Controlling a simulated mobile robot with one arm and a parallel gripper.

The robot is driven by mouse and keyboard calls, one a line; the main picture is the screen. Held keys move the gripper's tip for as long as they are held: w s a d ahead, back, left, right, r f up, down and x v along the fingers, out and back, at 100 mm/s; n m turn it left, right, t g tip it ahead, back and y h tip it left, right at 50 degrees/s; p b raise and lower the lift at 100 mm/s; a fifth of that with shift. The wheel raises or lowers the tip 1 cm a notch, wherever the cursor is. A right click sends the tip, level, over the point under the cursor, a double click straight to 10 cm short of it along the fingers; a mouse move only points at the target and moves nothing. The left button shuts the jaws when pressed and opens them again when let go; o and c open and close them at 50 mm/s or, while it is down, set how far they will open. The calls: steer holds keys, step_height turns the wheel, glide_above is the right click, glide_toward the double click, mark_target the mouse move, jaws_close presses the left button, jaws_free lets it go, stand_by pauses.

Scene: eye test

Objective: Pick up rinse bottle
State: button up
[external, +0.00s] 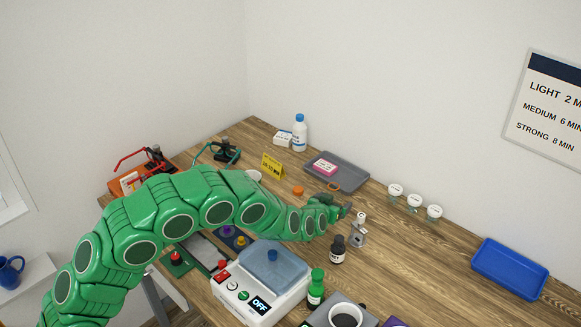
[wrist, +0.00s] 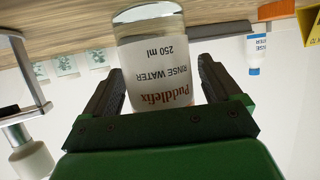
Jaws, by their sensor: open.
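The rinse bottle (wrist: 160,65) fills the middle of the wrist view, which shows the scene upside down. It is clear with a white label reading "Puddlefix RINSE WATER 250 ml". My gripper (wrist: 161,72) is open, with one dark finger on each side of the bottle. Whether either finger touches it I cannot tell. In the external view my gripper (external: 338,209) reaches over the middle of the table, and I cannot make out the rinse bottle there.
A blue-capped bottle (external: 300,135) stands at the back, near a grey tray (external: 350,178). Several lidded jars (external: 414,203) and a blue tray (external: 510,268) are to the right. A small dark bottle (external: 337,252), a green bottle (external: 315,290) and a scale-like device (external: 260,290) stand in front.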

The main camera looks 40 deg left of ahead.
steer(key=shift+w+a+f, duration=0.15)
steer(key=shift+w, duration=0.25)
steer(key=c, duration=1.1)
steer(key=shift+c, duration=0.2)
